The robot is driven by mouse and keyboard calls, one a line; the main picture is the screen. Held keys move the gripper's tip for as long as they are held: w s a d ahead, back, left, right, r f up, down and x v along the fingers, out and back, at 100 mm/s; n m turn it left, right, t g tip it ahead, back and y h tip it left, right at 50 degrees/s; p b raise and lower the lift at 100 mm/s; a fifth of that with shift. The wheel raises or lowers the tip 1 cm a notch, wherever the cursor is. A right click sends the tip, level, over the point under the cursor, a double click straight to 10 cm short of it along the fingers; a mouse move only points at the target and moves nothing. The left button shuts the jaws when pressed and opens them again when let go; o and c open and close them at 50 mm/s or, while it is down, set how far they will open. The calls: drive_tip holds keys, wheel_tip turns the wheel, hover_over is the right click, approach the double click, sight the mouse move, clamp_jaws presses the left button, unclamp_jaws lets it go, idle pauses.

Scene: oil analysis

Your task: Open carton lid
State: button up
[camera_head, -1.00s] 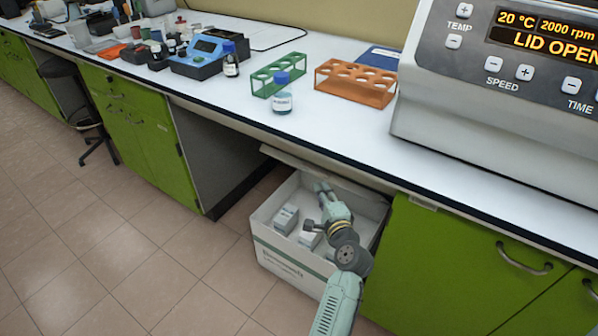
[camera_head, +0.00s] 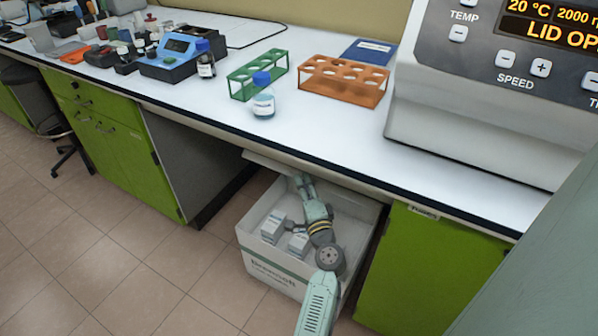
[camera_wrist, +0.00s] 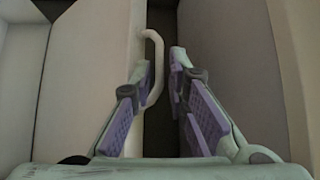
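The white carton (camera_head: 262,268) stands on the floor under the bench. Its pale lid (camera_head: 268,161) is raised along the back, under the bench edge. My gripper (camera_head: 303,181) reaches over the carton to the lid. In the wrist view my gripper (camera_wrist: 162,62) has its two purple-padded fingers apart. A pale loop handle (camera_wrist: 157,64) on a beige panel, apparently the lid, shows beside the left finger and partly between the fingers. I cannot tell whether a finger touches it. My arm hides part of the carton's inside.
Small white boxes (camera_head: 273,227) lie in the carton. A green cabinet (camera_head: 420,265) stands close on its right; open floor (camera_head: 150,265) lies left. The bench (camera_head: 330,135) overhangs, carrying an orange rack (camera_head: 345,91), a green rack (camera_head: 244,88), a bottle (camera_head: 263,103) and the machine.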

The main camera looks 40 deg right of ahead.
drive_tip(key=shift+x, duration=1.95)
drive_tip(key=shift+c, duration=0.4)
clamp_jaws()
